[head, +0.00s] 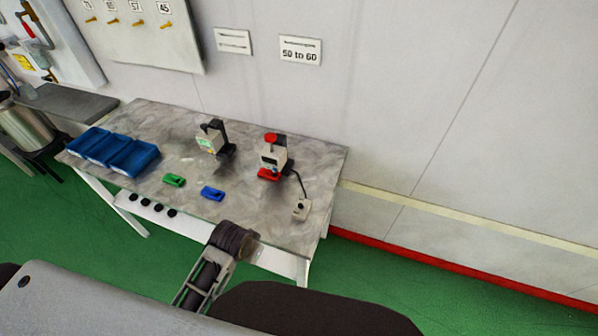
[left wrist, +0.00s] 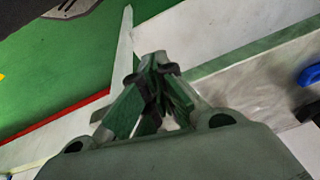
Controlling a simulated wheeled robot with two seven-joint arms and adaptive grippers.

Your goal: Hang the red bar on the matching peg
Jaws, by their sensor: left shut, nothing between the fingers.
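A pale board (head: 140,30) with a row of brass pegs hangs on the wall at the top left of the head view. The pegs carry number labels; the rightmost peg (head: 166,25) is under a label that looks like 45. I cannot make out a loose red bar. A red piece (head: 269,175) lies at the foot of the right-hand device on the table; I cannot tell whether it is a bar. My left gripper (left wrist: 157,62) is shut and empty in the left wrist view, its fingertips together. My right gripper is not in view.
The grey table (head: 255,215) carries blue bins (head: 140,160), a green piece (head: 174,180), a blue piece (head: 212,193) and two small devices, the left (head: 213,140) and the right (head: 273,155). A wall sign (head: 300,50) reads 50 to 60. The tabletop's front right is mostly clear.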

